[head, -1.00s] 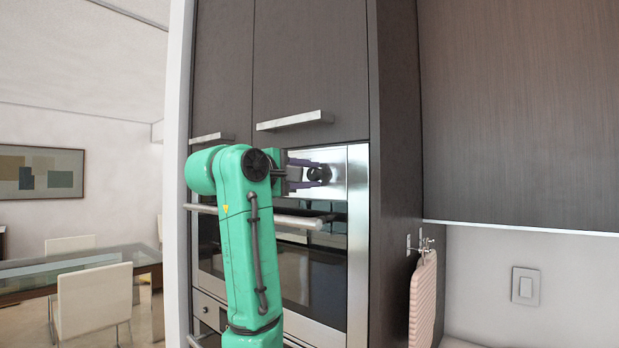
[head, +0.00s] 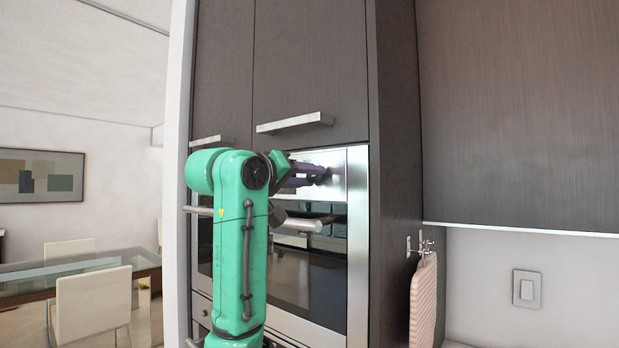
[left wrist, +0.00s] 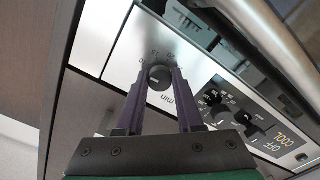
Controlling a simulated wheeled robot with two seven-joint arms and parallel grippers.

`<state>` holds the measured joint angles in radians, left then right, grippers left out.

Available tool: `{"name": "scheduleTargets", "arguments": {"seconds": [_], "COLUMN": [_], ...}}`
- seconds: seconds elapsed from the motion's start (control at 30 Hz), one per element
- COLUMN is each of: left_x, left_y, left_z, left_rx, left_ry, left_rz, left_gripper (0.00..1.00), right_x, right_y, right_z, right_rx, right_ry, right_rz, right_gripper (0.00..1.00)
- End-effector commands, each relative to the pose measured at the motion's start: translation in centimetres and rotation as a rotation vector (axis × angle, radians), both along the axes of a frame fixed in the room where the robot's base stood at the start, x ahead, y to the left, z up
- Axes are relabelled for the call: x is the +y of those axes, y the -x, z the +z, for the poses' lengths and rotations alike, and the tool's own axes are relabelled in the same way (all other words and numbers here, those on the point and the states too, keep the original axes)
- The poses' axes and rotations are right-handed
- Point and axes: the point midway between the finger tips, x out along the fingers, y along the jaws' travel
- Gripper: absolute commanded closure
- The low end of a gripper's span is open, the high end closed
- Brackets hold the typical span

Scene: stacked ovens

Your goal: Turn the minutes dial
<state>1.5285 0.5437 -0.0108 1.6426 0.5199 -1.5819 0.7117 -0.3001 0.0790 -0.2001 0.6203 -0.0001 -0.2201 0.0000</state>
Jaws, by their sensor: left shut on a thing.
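The minutes dial (left wrist: 158,77) is a dark round knob on the oven's steel panel, with numbers and "min" printed around it in the left wrist view. My left gripper (left wrist: 160,72) has one purple finger on each side of it and is shut on the dial. In the head view the left gripper (head: 323,175) reaches the upper right of the oven front (head: 356,200), and its fingers mostly hide the dial. My right gripper is in neither view.
A darker panel with several knobs (left wrist: 213,98) and printed words lies right of the dial in the wrist view. The oven's bar handle (head: 300,225) runs below the gripper. A cabinet handle (head: 294,122) is above. A pink board (head: 424,300) hangs at right.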

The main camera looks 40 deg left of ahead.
Motion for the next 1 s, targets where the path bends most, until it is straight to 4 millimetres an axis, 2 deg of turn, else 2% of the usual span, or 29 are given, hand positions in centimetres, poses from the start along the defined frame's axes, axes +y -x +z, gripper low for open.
{"name": "scheduleTargets", "arguments": {"seconds": [0.03, 0.6, 1.0], "left_x": [-0.1, 0.0, 0.0], "left_y": [-0.2, -0.2, -0.2], "left_z": [-0.5, -0.4, -0.5], "left_rx": [0.018, 0.028, 0.032], "left_ry": [-0.043, -0.574, -0.810], "left_rz": [-0.001, -0.003, -0.006], "left_gripper": [1.00, 1.00, 1.00], "right_x": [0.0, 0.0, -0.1], "right_y": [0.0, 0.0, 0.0], "right_z": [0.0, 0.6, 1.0], "right_rx": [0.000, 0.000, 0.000], "right_ry": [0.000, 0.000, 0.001], "right_rz": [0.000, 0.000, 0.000], "right_gripper": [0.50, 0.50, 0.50]}}
